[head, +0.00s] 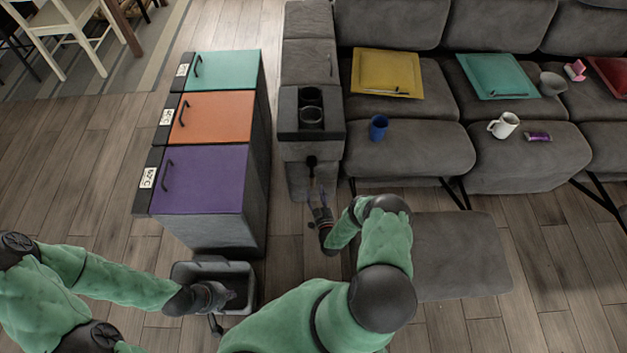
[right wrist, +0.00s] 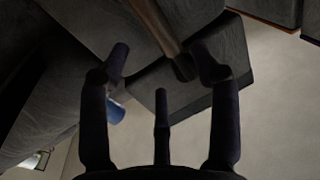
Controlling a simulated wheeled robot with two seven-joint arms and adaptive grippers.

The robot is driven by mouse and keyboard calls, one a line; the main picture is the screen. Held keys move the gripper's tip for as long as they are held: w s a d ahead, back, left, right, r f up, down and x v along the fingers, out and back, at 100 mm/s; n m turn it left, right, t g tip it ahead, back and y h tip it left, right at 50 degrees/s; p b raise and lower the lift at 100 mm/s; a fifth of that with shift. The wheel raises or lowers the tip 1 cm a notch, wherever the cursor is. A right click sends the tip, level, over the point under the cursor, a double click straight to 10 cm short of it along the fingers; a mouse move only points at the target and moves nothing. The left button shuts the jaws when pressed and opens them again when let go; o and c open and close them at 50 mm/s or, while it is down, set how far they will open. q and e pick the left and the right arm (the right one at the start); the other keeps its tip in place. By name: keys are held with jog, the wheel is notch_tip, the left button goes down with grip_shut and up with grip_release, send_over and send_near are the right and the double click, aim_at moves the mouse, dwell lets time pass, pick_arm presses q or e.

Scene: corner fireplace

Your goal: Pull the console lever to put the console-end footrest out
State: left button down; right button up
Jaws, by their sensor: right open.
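The console (head: 288,128) has two cup holders and stands at the left end of the grey sofa. Its lever (head: 311,163), with a dark knob, sticks out of the front. My right gripper (head: 318,196) is open just below the lever in the head view. In the right wrist view a brownish rod with a dark end, apparently the lever (right wrist: 165,30), lies between the spread fingers (right wrist: 163,65), nearer the right one; contact cannot be told. The console-end footrest (head: 425,160) is the grey pad bearing the blue cup. My left gripper (head: 220,296) is at the grey bin; its fingers are unclear.
A blue cup (head: 378,128), also in the right wrist view (right wrist: 115,110), and a white mug (head: 505,125) stand on the grey pads. A grey padded block (head: 460,260) lies beyond my right arm. A cabinet with coloured lids (head: 205,180) stands left, the bin (head: 238,270) before it.

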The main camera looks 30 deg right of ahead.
aim_at(314, 181)
jog(key=b+x, duration=0.2)
jog(key=x, duration=0.4)
jog(key=shift+w+d+f, duration=0.1)
jog(key=shift+w+f, duration=0.05)
jog(key=shift+w, duration=0.25)
jog(key=shift+w+d, duration=0.15)
jog(key=shift+w, duration=0.35)
grip_shut()
